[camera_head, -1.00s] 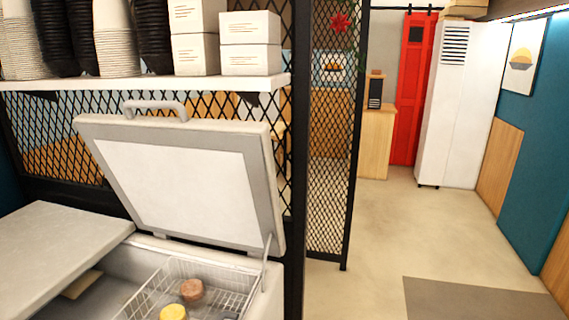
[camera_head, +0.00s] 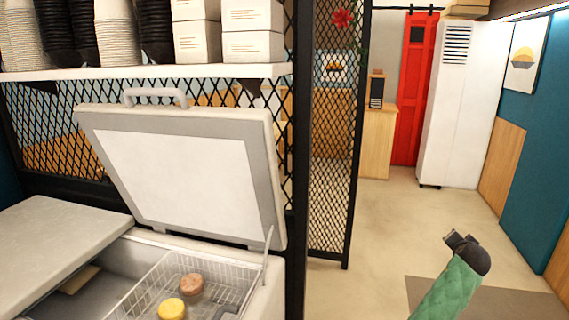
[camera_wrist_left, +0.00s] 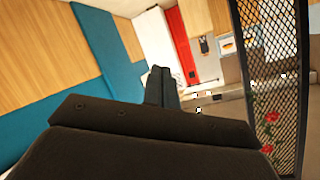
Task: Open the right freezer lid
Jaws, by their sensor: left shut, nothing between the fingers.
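The right freezer lid (camera_head: 180,180) stands raised and tilted back in the head view, with its pale inner panel facing me. Its grey handle (camera_head: 155,97) is on the top edge, and a thin stay (camera_head: 268,250) shows at its lower right. The freezer (camera_head: 262,295) is open beneath it. My left gripper (camera_wrist_left: 162,75) is shut and empty in the left wrist view, which shows no freezer. My right gripper is not clearly visible; a green-covered part of my arm shows at the lower right of the head view.
The left freezer lid (camera_head: 55,240) lies flat. A wire basket (camera_head: 150,285) holds a brown tub (camera_head: 192,285) and a yellow tub (camera_head: 172,309). A shelf (camera_head: 150,72) with cups and boxes hangs above. Black mesh (camera_head: 330,190) stands right of the freezer; open floor (camera_head: 390,240) lies beyond.

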